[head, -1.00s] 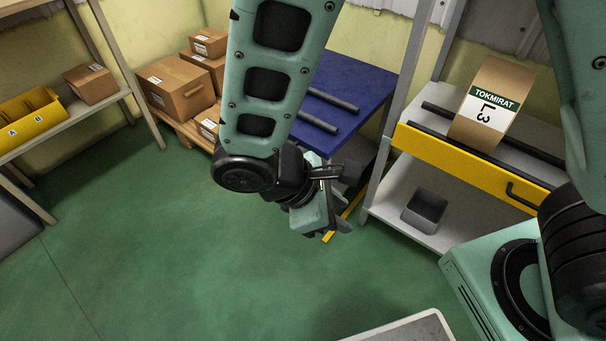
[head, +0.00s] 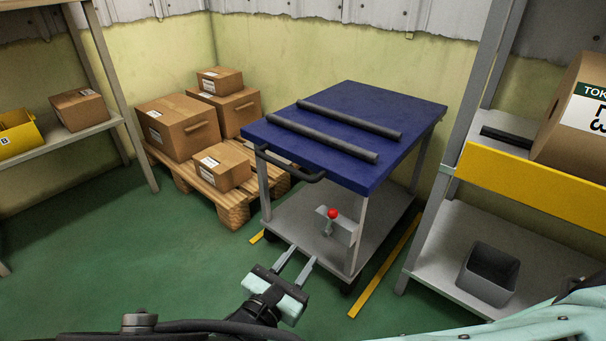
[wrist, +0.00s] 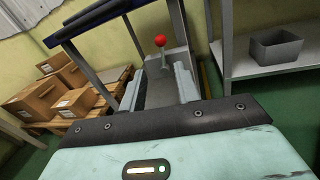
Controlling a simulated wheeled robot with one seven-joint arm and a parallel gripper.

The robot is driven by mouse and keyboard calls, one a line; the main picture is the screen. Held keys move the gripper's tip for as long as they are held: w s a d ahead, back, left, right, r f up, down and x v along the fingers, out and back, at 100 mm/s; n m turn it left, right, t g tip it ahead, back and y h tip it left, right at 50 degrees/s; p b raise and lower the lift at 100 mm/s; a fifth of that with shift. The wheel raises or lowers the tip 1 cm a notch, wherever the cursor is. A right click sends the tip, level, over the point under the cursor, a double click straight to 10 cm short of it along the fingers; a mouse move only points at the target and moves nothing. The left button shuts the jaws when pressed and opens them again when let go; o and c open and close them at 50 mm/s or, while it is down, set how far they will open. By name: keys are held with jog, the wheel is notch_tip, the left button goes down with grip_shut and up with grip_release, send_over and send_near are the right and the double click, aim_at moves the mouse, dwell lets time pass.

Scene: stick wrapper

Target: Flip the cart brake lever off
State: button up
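The cart (head: 400,178) has a blue top with two dark bars and a grey lower shelf. Its brake lever, with a red ball knob (head: 333,213), stands on a grey box on the cart's near side. The red knob also shows in the wrist view (wrist: 160,41), just beyond and between the fingertips. My gripper (head: 294,262) is low in front of the cart, to the lower left of the lever. Its two fingers are apart with nothing between them, and they point toward the lever. It also shows in the wrist view (wrist: 168,82).
A pallet (head: 225,198) with several cardboard boxes stands left of the cart. A rack with a yellow beam (head: 530,185), a large roll (head: 575,120) and a grey bin (head: 488,273) stands at right. The cart's push handle (head: 290,168) juts out above my gripper. Green floor is clear at left.

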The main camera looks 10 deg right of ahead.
aim_at(334, 213)
jog(key=b+x, duration=0.3)
jog(key=x, duration=0.5)
jog(key=b+x, duration=0.4)
jog(key=x, duration=0.4)
jog(key=shift+d+f, duration=0.15)
jog(key=shift+f, duration=0.05)
jog(key=shift+w+d+r+b, duration=0.15)
jog(key=shift+w+d+b, duration=0.15)
jog(key=shift+d+b, duration=0.1)
grip_shut()
